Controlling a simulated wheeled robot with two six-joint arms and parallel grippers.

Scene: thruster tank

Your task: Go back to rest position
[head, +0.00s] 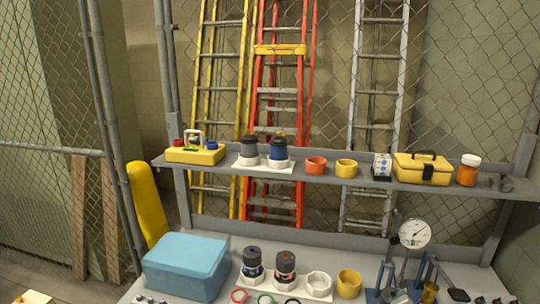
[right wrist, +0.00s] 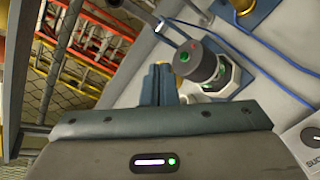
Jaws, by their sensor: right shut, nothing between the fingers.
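My right gripper (right wrist: 160,72) shows in the right wrist view, its two narrow fingers together with nothing between them. A dark grey cylinder (right wrist: 198,62) with a white collar stands just beyond and to the right of the fingertips, apart from them as far as I can tell. My right gripper does not show clearly in the head view. My left gripper is in neither view.
The grey bench (head: 330,243) holds a blue box (head: 187,262), two dark cylinders (head: 285,265), a yellow cup (head: 348,283) and a dial gauge (head: 414,234). The shelf (head: 330,172) above holds a yellow toolbox (head: 422,170). Ladders (head: 280,110) stand behind mesh.

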